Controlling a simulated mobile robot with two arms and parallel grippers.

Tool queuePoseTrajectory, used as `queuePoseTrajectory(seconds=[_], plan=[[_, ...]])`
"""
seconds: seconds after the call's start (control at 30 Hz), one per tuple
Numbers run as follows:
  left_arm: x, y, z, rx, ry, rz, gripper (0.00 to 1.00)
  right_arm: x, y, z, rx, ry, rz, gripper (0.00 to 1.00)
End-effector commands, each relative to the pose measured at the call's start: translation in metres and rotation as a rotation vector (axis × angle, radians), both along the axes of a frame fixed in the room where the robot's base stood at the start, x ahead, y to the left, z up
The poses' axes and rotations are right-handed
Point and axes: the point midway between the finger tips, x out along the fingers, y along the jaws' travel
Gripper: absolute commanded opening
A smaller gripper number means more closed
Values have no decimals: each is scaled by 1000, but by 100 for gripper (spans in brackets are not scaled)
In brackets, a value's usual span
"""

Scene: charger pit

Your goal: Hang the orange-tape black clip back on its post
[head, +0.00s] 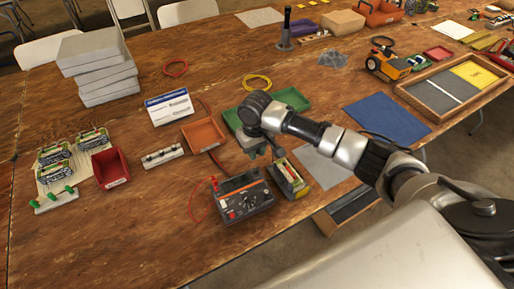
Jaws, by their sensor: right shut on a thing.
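My right gripper (256,148) points down over the table's middle, just behind the black charger box (242,196) and beside the battery (289,178). It is shut on a small dark thing that its own body mostly hides. This is likely the orange-tape black clip, but I cannot make out its tape. The black clip's post cannot be told apart here. My left gripper is not in view.
A green tray (293,98) lies behind my right gripper and an orange tray (204,134) to its left. A red bin (110,168), circuit boards (58,153) and stacked grey boxes (97,67) stand farther left. A blue mat (388,119) lies right.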

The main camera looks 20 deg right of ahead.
Motion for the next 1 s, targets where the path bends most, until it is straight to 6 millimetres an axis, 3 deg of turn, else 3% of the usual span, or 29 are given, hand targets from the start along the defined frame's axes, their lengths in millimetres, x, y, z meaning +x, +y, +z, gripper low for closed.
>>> queuePoseTrajectory(seconds=[0.37,1.0], plan=[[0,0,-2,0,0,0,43,0,0,-7,1,1,1,5],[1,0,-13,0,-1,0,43,0,0,-45,2,1,0,5]])
